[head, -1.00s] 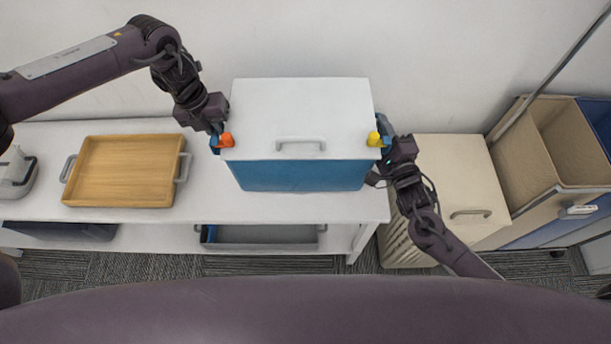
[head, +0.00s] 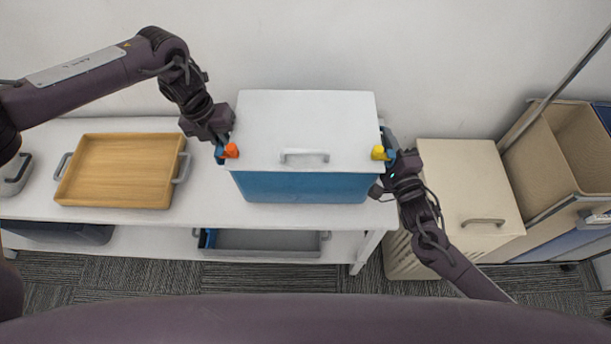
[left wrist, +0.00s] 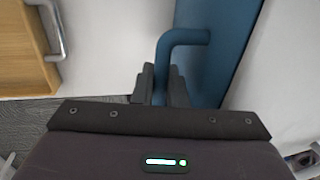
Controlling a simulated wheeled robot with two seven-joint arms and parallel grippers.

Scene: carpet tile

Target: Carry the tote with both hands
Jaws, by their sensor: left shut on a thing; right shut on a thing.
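The blue tote (head: 300,187) with a white lid and a grey lid handle is at the middle of the head view, over the white table. An orange clip (head: 231,151) sits at its left side and a yellow clip (head: 380,153) at its right. My left gripper (head: 222,148) is shut on the tote's left handle. In the left wrist view the fingers (left wrist: 160,88) close around the blue bar handle (left wrist: 184,40). My right gripper (head: 392,155) is at the tote's right side, shut on its handle, which is mostly hidden. I cannot tell whether the tote's base touches the table.
A wooden tray (head: 118,170) with grey handles lies on the white table (head: 208,200) to the left. A grey bin (head: 262,242) is on the shelf below. A cream lidded hamper (head: 465,185) and an open tan bin (head: 570,150) stand to the right.

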